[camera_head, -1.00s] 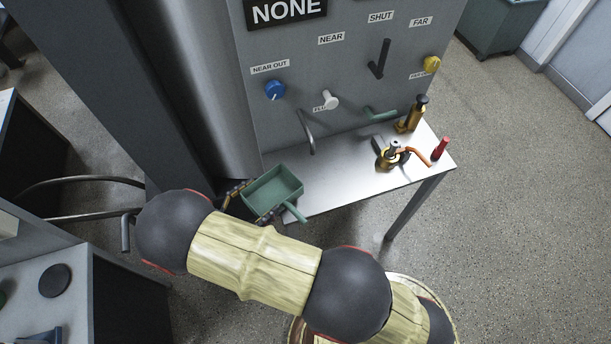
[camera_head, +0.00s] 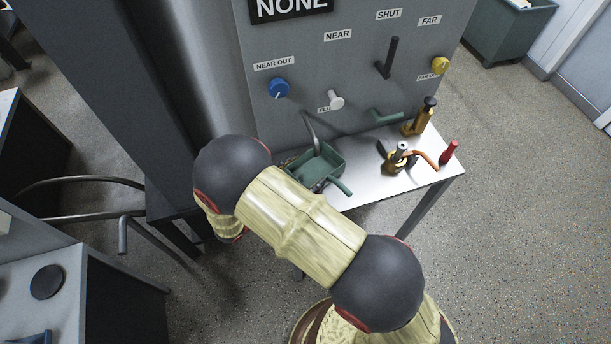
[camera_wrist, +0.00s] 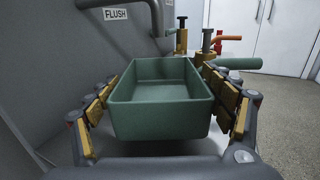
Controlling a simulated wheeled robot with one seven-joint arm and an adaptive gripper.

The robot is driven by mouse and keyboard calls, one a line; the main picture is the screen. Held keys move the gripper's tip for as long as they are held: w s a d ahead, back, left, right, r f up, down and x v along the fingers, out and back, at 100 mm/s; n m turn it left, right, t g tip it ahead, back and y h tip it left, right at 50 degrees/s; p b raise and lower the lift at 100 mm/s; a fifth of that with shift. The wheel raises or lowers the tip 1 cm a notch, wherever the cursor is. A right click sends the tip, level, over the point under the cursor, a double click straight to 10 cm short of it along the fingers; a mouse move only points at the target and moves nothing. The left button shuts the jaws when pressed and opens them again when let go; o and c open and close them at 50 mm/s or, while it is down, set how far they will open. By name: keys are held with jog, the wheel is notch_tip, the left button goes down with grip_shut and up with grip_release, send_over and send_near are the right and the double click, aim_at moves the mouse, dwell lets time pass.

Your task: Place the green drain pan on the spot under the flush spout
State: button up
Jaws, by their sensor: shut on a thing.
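The green drain pan (camera_head: 325,160) is a rectangular, empty tray with a green handle (camera_head: 342,187) at its near right. It is at the left part of the metal shelf, below the bent grey flush spout (camera_head: 309,126). In the wrist view the pan (camera_wrist: 160,119) looks level, and the spout (camera_wrist: 157,20) comes down above and beyond its far rim. My gripper (camera_wrist: 160,78) is shut on the pan, with fingers along both sides. In the head view my arm hides most of the gripper. I cannot tell whether the pan touches the shelf.
The grey panel (camera_head: 352,70) with knobs and a lever stands behind the shelf (camera_head: 376,195). A second green spout (camera_head: 388,117), brass fittings (camera_head: 398,160) with an orange handle, and a red-capped item (camera_head: 449,152) are to the pan's right. The shelf's front right is clear.

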jog(key=shift+f, duration=0.85)
jog(key=shift+r, duration=0.1)
jog(key=o, duration=1.4)
jog(key=shift+f, duration=0.2)
jog(key=shift+r, duration=0.1)
jog(key=shift+s+a+r, duration=0.1)
jog(key=shift+s+a, duration=0.05)
jog(key=shift+a, duration=0.05)
jog(key=p+v, duration=0.2)
jog(key=v, duration=0.9)
jog(key=shift+a, duration=0.25)
